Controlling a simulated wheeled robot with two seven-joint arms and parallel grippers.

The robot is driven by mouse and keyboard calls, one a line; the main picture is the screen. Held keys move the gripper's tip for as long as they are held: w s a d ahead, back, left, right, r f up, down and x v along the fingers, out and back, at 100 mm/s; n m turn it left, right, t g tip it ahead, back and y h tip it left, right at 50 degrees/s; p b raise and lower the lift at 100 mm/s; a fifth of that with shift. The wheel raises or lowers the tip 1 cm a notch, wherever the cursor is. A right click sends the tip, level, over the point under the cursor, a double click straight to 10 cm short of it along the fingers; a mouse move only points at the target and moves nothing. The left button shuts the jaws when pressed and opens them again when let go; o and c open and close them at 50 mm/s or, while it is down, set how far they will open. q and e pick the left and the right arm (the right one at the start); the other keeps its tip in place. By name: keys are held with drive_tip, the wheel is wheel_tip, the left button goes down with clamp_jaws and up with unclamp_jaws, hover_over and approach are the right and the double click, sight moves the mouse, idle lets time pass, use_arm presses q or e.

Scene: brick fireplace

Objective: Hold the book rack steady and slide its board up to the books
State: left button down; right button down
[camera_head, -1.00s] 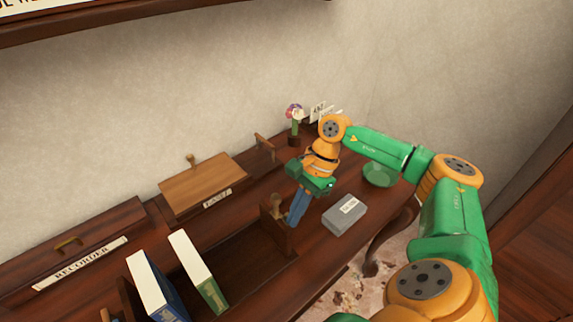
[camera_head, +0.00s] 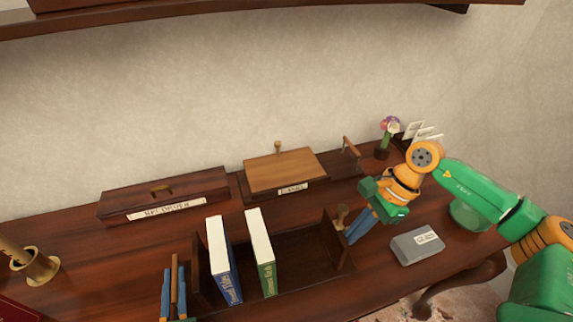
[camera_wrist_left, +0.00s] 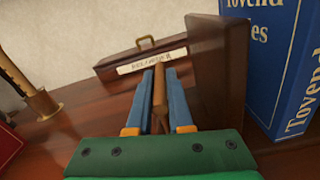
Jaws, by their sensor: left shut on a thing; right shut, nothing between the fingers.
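The book rack (camera_head: 306,258) is a dark wooden trough on the desk. A blue book (camera_head: 223,262) and a green book (camera_head: 262,255) stand upright in its left part. Its board (camera_head: 336,243), with a brass-coloured knob (camera_head: 341,214) beside it, stands at the right, with a gap to the green book. My right gripper (camera_head: 354,236) is shut and empty, its fingers pointing down just right of the board; contact is unclear. My left gripper (camera_head: 173,285) is shut on a wooden handle (camera_wrist_left: 159,88) left of the rack's end panel (camera_wrist_left: 220,65), which also shows in the left wrist view.
A recorder box (camera_head: 165,194) and a wooden box with a tan lid (camera_head: 285,170) stand behind the rack. A grey box (camera_head: 417,246) lies right of my right gripper. A flower vase (camera_head: 384,145) is at the back right, and a brass piece (camera_head: 36,266) at the far left.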

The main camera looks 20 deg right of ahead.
drive_tip(key=shift+a, duration=0.65)
drive_tip(key=shift+a, duration=1.9)
drive_tip(key=shift+w, duration=0.1)
drive_tip(key=shift+a, duration=2.1)
drive_tip(key=shift+w+a, duration=0.1)
drive_tip(key=shift+a, duration=1.85)
